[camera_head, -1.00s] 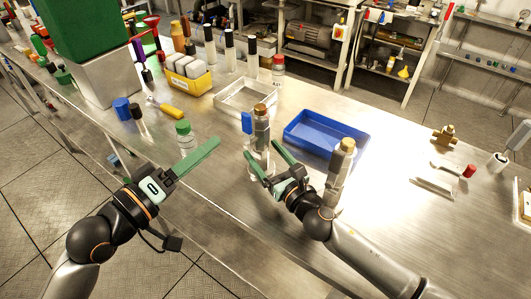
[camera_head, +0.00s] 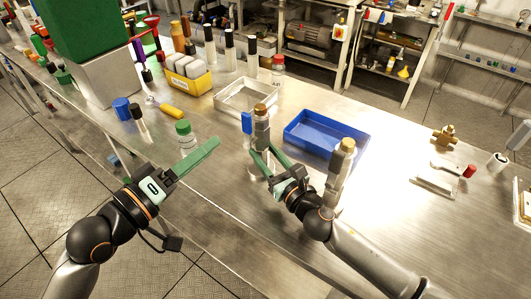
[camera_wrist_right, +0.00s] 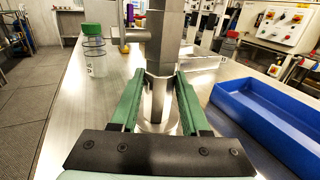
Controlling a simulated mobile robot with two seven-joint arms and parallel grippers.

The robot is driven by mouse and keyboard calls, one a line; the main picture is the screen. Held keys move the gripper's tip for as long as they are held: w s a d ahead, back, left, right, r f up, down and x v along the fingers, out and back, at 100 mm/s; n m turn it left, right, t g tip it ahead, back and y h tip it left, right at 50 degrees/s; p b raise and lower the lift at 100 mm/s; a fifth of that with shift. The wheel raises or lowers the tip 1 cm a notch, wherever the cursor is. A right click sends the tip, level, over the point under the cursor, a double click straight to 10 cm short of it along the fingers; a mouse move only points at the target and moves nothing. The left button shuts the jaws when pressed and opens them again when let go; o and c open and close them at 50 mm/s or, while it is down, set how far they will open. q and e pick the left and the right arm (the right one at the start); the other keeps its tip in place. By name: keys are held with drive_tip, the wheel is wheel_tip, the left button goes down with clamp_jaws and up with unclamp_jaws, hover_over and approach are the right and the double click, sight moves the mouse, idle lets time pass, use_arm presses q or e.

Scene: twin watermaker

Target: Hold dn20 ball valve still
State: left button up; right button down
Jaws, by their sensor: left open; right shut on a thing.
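The dn20 ball valve appears to be the upright grey metal fitting (camera_head: 261,130) with a brass-coloured top and a blue lever (camera_head: 247,123) on its left side. My right gripper (camera_head: 262,154) is shut on its lower part, with one green finger on each side. In the right wrist view the grey metal body (camera_wrist_right: 161,60) stands upright between the green fingers, above a round base; its top is cut off. My left gripper (camera_head: 196,160) is open and empty, to the left of the valve, near the green-capped clear jar (camera_head: 187,137).
A blue tray (camera_head: 325,150) lies right of the valve and a clear tray (camera_head: 270,93) behind it. A second grey fitting with a brass top (camera_head: 340,175) stands close to my right wrist. The bench's front edge is near; its right part has bare room.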

idle(0.7)
idle(0.6)
idle(0.7)
drive_tip(key=shift+c, duration=2.3)
unclamp_jaws()
drive_tip(key=shift+c, duration=0.2)
clamp_jaws()
